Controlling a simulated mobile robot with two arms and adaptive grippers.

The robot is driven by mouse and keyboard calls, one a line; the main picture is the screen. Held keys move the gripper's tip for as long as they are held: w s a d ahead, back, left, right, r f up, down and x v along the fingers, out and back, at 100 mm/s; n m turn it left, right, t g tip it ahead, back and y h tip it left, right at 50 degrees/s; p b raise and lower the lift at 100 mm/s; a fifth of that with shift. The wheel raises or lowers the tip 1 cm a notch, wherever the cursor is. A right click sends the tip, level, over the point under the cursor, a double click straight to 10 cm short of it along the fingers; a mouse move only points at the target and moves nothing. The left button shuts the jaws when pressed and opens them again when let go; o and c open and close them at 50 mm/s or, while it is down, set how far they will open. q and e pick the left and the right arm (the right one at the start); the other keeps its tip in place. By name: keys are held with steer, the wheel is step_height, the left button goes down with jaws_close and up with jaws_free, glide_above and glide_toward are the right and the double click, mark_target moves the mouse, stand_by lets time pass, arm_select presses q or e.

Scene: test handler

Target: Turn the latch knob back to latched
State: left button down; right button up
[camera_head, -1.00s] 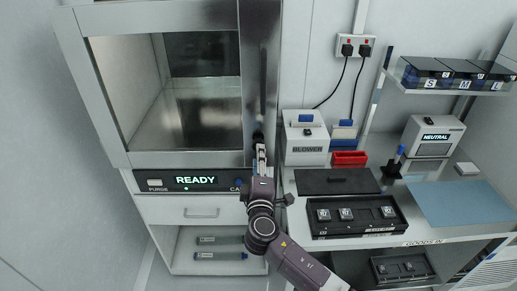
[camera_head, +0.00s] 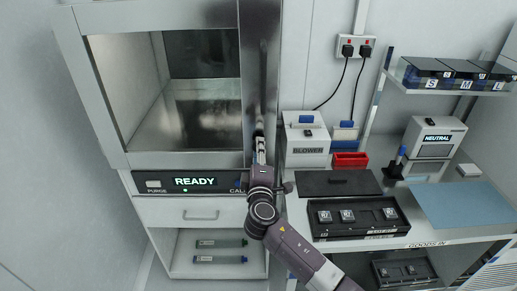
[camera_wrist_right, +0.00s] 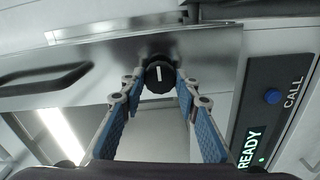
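The latch knob (camera_wrist_right: 158,74) is round and black with a white line, which stands upright in the right wrist view. It sits on the metal door frame (camera_head: 260,75) of the chamber. My right gripper (camera_wrist_right: 159,84) is open, with its two blue-padded fingers on either side of the knob. A narrow gap seems to show on each side, though contact is hard to judge. In the head view my right gripper (camera_head: 259,146) reaches up to the door's lower right part and largely hides the knob. My left gripper is not in view.
A panel (camera_head: 190,182) below the chamber reads READY, and a blue CALL button (camera_wrist_right: 272,96) is close beside the gripper. A dark door handle (camera_wrist_right: 45,80) lies left of the knob. The bench (camera_head: 430,238) at right carries a blower, trays and a blue mat.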

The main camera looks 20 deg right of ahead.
steer(key=m+b, duration=0.3)
stand_by(0.4)
